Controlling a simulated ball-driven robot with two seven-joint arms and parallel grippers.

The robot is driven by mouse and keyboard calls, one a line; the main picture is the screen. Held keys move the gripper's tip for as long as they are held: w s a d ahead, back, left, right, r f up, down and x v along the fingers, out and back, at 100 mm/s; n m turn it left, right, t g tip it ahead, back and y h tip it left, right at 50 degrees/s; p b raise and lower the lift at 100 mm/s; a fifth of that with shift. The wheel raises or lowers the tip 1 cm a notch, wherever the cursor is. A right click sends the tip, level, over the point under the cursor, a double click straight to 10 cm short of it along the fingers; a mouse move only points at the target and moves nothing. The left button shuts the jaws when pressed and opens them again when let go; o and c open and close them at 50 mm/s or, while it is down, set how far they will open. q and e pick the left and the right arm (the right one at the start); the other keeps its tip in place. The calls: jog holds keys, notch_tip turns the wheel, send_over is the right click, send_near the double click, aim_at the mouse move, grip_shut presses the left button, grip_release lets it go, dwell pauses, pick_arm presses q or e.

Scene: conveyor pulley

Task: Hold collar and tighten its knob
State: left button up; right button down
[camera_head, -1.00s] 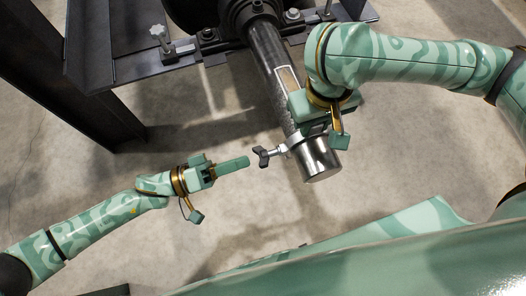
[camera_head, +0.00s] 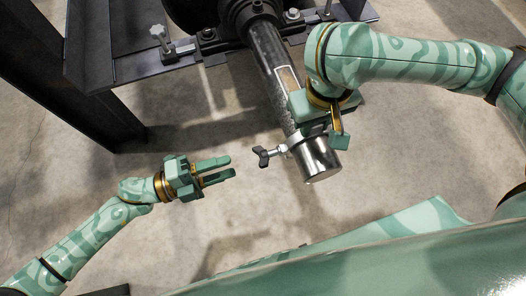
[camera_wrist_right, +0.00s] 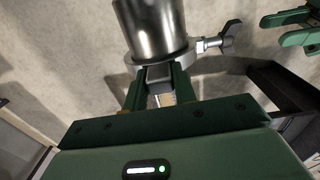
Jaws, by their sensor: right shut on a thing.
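A metal collar (camera_head: 294,142) sits around the shiny end of a shaft (camera_head: 321,164). A dark knob (camera_head: 263,157) on a short threaded stem sticks out of the collar to the left. My right gripper (camera_head: 318,132) is shut on the collar; in the right wrist view its fingers (camera_wrist_right: 158,88) close on a block of the collar (camera_wrist_right: 201,59) below the shaft. The knob (camera_wrist_right: 230,36) points to the right there. My left gripper (camera_head: 233,167) is open and empty, a short gap left of the knob, fingers pointing at it. Its fingertips also show in the right wrist view (camera_wrist_right: 290,29).
The shaft runs up to a dark pulley housing (camera_head: 240,15) on a steel frame (camera_head: 110,68). A bolt with a light clamp knob (camera_head: 159,36) stands on the frame. The concrete floor (camera_head: 190,125) below and around the left gripper is clear.

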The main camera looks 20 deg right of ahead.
aim_at(267, 155)
pick_arm(q)
jog(key=d, duration=1.1)
jog(key=shift+d+r, duration=0.15)
jog(key=c, duration=0.7)
jog(key=m, duration=0.3)
jog(key=shift+m, duration=0.4)
jog(key=shift+c, duration=0.4)
jog(key=o, duration=2.2)
jog(key=shift+a, duration=3.55)
